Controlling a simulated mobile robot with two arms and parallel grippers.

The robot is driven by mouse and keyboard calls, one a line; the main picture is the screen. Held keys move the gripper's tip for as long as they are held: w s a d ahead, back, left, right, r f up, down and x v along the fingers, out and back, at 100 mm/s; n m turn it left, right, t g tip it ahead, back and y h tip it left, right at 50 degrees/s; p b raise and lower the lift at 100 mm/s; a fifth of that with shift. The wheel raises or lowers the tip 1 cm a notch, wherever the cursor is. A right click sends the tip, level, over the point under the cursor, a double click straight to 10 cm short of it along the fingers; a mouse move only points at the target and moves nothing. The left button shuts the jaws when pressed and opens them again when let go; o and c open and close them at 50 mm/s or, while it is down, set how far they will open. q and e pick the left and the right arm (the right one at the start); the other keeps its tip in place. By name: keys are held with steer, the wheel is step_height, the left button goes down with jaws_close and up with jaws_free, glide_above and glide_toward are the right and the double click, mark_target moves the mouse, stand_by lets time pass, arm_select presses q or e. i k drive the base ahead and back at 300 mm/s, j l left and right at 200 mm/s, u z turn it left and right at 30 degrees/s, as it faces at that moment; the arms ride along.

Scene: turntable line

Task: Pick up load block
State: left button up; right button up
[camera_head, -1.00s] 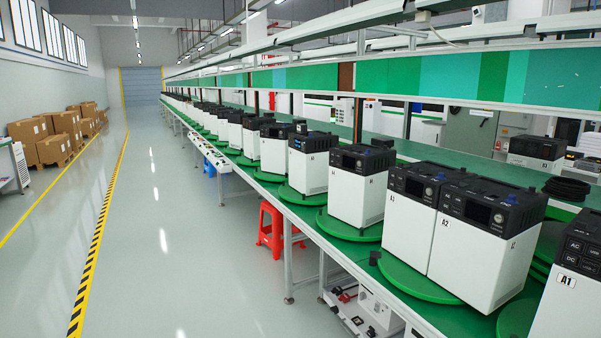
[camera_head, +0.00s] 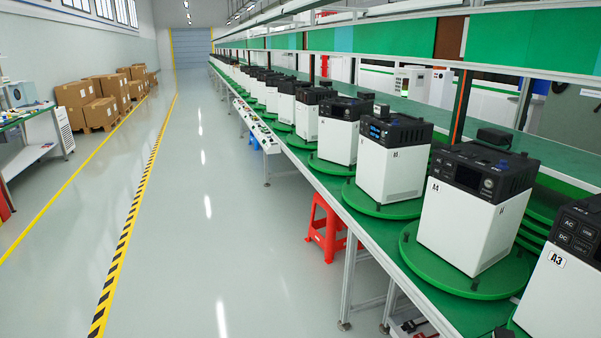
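No thing in view is plainly marked as the load block. Neither of my grippers is in view.
The units stand on green turntables (camera_head: 425,262) along a long green bench on the right. A red stool (camera_head: 326,228) stands under the bench. The grey aisle floor (camera_head: 220,240) is clear. A yellow-black line (camera_head: 130,238), cartons (camera_head: 76,94) and a side table lie to the left.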

mark_target(381, 111)
steer(key=i+z, duration=0.1)
steer(key=i, duration=0.35)
steer(key=i+j+z, duration=0.1)
steer(key=i, duration=0.4)
steer(key=i+j+z, duration=0.1)
steer(key=i, duration=0.35)
steer(key=i+j+z, duration=0.1)
steer(key=i, duration=0.35)
